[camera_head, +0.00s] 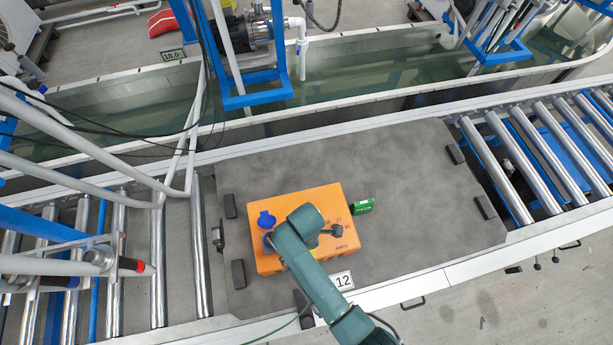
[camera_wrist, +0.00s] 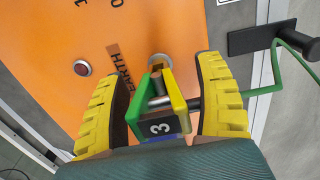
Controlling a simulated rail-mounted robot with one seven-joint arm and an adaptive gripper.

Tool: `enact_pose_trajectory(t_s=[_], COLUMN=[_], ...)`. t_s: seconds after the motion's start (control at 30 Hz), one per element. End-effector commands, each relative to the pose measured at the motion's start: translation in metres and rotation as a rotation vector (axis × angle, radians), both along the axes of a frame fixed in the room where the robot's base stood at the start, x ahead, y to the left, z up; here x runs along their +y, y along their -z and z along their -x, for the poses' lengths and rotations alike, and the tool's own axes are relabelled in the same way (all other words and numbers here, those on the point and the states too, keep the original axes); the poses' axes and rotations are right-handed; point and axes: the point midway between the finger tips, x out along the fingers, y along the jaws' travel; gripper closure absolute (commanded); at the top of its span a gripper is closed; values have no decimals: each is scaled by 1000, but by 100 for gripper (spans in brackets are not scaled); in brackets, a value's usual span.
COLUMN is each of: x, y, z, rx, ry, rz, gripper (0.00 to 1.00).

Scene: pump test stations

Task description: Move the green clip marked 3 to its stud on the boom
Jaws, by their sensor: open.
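The green clip marked 3 (camera_wrist: 176,92) has green and yellow sides and a black plate with a white 3. It sits at a metal stud on the orange box (camera_head: 275,206), beside the "EARTH" label, in the wrist view. A green cable (camera_wrist: 262,90) runs from it to the right. My gripper (camera_wrist: 163,62) is open, its yellow fingers on either side of the clip, with gaps visible between. In the head view my gripper's tips and the clip are hidden by my arm. I cannot tell which part is the boom or its stud.
Black stops edge the plate; a black post (camera_wrist: 290,38) stands near the cable. Roller conveyors flank both sides.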

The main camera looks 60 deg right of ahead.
Motion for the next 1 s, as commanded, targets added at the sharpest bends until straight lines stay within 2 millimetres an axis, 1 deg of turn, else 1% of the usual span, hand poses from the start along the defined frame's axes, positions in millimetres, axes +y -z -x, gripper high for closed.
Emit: enact_pose_trajectory(t_s=[0.07, 0.1, 0.37, 0.4, 0.43, 0.73, 1.0], x=[0, 0, 0, 0, 0, 0, 0], y=[0, 0, 0, 0, 0, 0, -11], z=[0, 0, 0, 0, 0, 0, 0], rx=[0, 0, 0, 0, 0, 0, 0], ry=[0, 0, 0, 0, 0, 0, 0], rz=[0, 0, 0, 0, 0, 0, 0], gripper=[32, 40, 89, 97, 100, 100, 100])
